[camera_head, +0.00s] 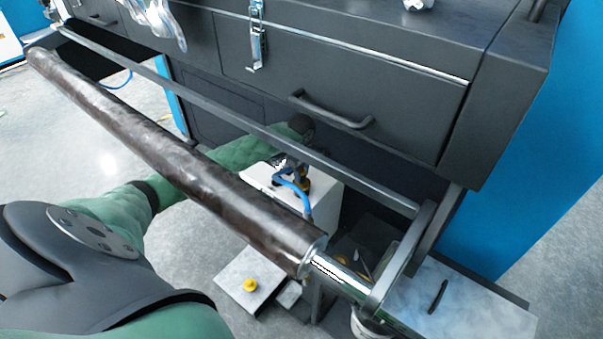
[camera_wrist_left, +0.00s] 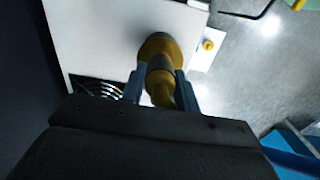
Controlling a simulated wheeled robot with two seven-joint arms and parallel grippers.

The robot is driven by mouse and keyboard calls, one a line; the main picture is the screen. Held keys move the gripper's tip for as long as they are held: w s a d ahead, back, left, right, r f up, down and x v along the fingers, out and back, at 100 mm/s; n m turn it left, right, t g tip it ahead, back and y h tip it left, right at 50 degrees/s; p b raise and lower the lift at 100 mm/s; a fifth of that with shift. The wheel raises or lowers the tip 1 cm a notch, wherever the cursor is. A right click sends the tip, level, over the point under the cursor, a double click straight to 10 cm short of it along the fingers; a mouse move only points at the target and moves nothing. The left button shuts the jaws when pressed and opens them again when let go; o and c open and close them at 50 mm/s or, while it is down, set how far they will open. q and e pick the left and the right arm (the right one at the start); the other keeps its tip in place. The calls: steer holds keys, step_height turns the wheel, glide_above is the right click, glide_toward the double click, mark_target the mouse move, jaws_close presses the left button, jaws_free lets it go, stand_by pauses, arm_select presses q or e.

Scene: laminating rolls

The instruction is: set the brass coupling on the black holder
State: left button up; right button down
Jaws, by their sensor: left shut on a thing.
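The brass coupling (camera_wrist_left: 160,84) is between the fingers of my left gripper (camera_wrist_left: 160,92) in the left wrist view, with its wide round end away from the palm. The gripper is shut on it. In the head view my left gripper (camera_head: 294,176) is beyond the dark roll, at the white box (camera_head: 325,205), and only a small brass part (camera_head: 305,184) shows. I cannot tell whether the coupling touches the box. I cannot make out the black holder for certain. My right gripper is not in view.
A long dark roll (camera_head: 170,150) on a shiny shaft crosses in front of my left forearm. A dark cabinet (camera_head: 380,90) with a drawer handle stands behind. A pale plate with a yellow knob (camera_head: 250,285) lies low in front. A grey tabletop (camera_head: 470,310) is at lower right.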

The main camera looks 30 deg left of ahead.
arm_select(q)
steer(key=shift+f+b, duration=0.5)
steer(key=shift+f, duration=0.1)
stand_by(0.3)
steer(key=o, duration=0.9)
steer(key=shift+c, duration=0.2)
